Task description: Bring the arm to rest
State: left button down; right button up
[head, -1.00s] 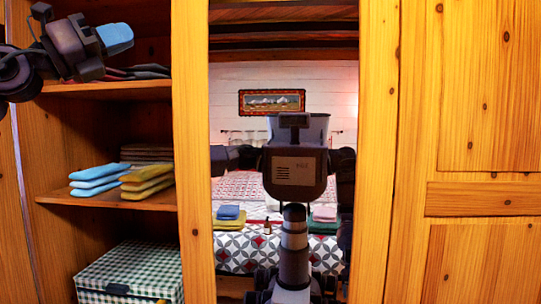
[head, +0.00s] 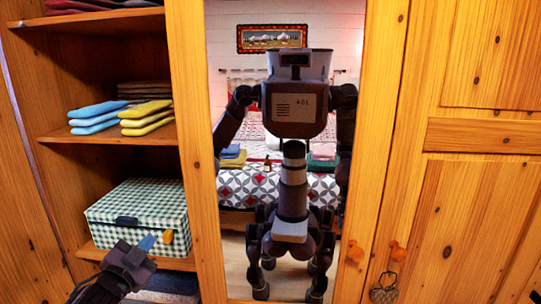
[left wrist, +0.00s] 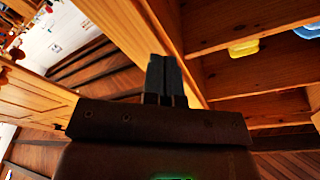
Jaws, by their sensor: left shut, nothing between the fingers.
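My left gripper (head: 148,242) is low at the left of the head view, in front of the green-and-white checked box (head: 135,213). In the left wrist view the shut dark fingers (left wrist: 165,78) point up past wooden shelf boards, empty. My right gripper does not show directly.
Open shelves at left hold folded blue cloths (head: 97,118) and yellow cloths (head: 146,117). A mirror (head: 235,110) in the wardrobe reflects me and a bed. A closed wooden door (head: 470,185) stands at right, with a heart-shaped ornament (head: 384,290) hanging low.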

pick_arm(q)
jog(key=s+f+n+g+y, duration=0.3)
jog(key=s+f+n+g, duration=0.4)
jog(key=s+f, duration=2.3)
jog(key=shift+s+n+y, duration=0.2)
jog(key=shift+n+y, duration=0.2)
jog(key=shift+n, duration=0.6)
jog(key=shift+d, duration=0.1)
